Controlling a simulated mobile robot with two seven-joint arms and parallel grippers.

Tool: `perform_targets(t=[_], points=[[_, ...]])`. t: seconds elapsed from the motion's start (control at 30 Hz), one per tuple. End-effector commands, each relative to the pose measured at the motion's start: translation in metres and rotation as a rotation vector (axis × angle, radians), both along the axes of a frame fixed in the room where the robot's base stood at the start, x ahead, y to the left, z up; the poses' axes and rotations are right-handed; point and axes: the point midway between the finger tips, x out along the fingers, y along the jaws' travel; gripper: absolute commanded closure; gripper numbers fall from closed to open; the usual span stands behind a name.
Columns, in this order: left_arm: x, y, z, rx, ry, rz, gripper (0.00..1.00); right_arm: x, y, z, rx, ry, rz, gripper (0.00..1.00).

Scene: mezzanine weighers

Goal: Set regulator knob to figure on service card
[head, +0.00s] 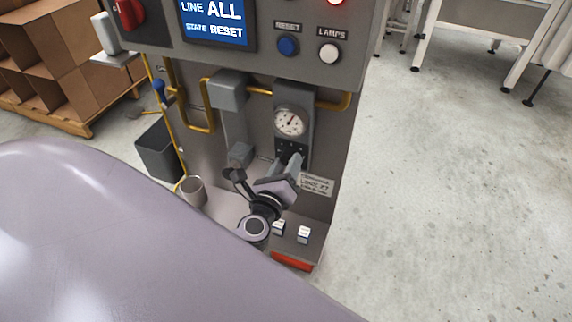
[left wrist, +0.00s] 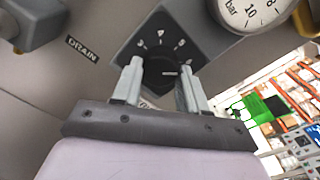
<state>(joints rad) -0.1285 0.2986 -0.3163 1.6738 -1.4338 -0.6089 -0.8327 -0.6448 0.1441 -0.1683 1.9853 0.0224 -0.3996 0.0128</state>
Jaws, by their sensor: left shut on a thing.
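The regulator knob (left wrist: 158,77) is black and sits on a dark square dial plate with white figures around it, including 4 and 5. My left gripper (left wrist: 160,68) is shut on it, one finger on each side. A short white mark on the knob points right in the left wrist view. In the head view, my left gripper (head: 289,161) is at the regulator, below a round gauge (head: 290,122), and hides much of the knob. The service card (head: 317,184) is pale, on the panel to the right of my gripper; its text is too small to read surely.
The machine's upper panel has a screen (head: 216,20) reading LINE ALL, STATE RESET, a blue button (head: 288,46) and a white button (head: 329,53). Yellow pipes (head: 208,105) run beside the regulator. A cup (head: 192,190) stands lower left. Open floor lies right.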

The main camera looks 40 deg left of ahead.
Motion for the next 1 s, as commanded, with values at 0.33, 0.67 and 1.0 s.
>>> perform_targets(t=[0.33, 0.67, 1.0], points=[[0.000, -0.001, -0.001, -0.003, 0.001, -0.002, 0.32, 0.001, 0.000, 0.002, -0.001, -0.002, 0.003, 0.57], [-0.005, -0.002, -0.001, -0.002, 0.002, -0.002, 0.32, 0.002, 0.001, 0.003, 0.002, -0.007, 0.003, 0.57], [-0.051, -0.015, 0.000, -0.003, 0.002, -0.003, 0.32, 0.001, 0.002, 0.000, 0.002, -0.002, 0.004, 0.57]])
